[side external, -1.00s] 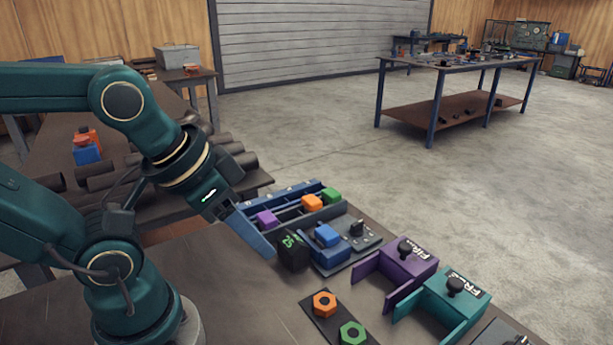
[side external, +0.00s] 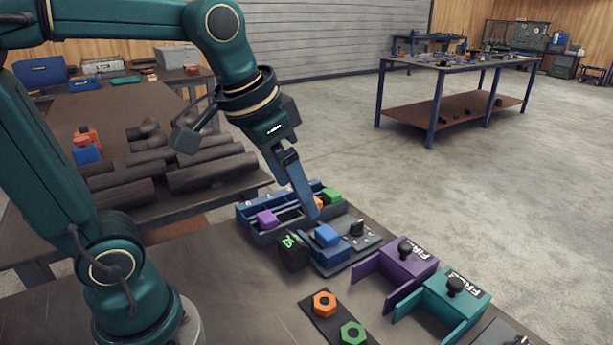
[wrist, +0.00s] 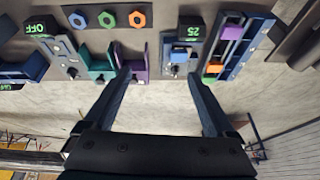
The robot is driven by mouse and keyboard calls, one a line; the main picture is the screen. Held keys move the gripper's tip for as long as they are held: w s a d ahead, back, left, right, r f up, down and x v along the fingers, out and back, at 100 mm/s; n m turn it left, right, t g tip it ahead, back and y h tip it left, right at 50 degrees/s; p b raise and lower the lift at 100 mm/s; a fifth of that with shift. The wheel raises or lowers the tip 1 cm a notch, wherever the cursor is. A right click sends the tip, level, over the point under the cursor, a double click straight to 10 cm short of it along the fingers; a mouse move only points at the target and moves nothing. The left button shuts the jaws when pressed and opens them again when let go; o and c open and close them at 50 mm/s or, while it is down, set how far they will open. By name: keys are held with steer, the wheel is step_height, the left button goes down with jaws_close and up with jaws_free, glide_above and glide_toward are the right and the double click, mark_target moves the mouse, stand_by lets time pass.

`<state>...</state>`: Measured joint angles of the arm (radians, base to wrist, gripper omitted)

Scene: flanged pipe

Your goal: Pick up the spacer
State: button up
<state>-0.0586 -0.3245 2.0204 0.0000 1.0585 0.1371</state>
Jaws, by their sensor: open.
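Nothing in view is marked as the spacer, so I cannot tell which part it is. A blue rack (side external: 262,238) holds a purple block (side external: 267,219), an orange block (side external: 319,202) partly hidden by my finger, and a green block (side external: 331,195). The purple block (wrist: 232,32), orange block (wrist: 213,69) and green block (wrist: 211,80) also show at right in the wrist view. My gripper (side external: 312,215) points down just above the rack's front and the blue block (side external: 327,235). In the wrist view my gripper (wrist: 160,65) is open with nothing between its fingers.
A black box with green digits (side external: 292,252) stands beside the blue block's fixture. A purple bracket (side external: 410,262) and a teal bracket (side external: 456,292) stand to the right. An orange nut (side external: 324,304) and green nut (side external: 352,334) lie on a dark plate.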

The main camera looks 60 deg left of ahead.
steer(key=w+a+f+g, duration=0.2)
steer(key=w+a+f, duration=0.15)
steer(key=w, duration=0.45)
steer(key=n+g, duration=0.1)
steer(key=g, duration=0.1)
glide_above(320, 234)
step_height(320, 234, down, 7)
steer(key=shift+f, duration=2.6)
steer(key=shift+c, duration=0.3)
jaws_close()
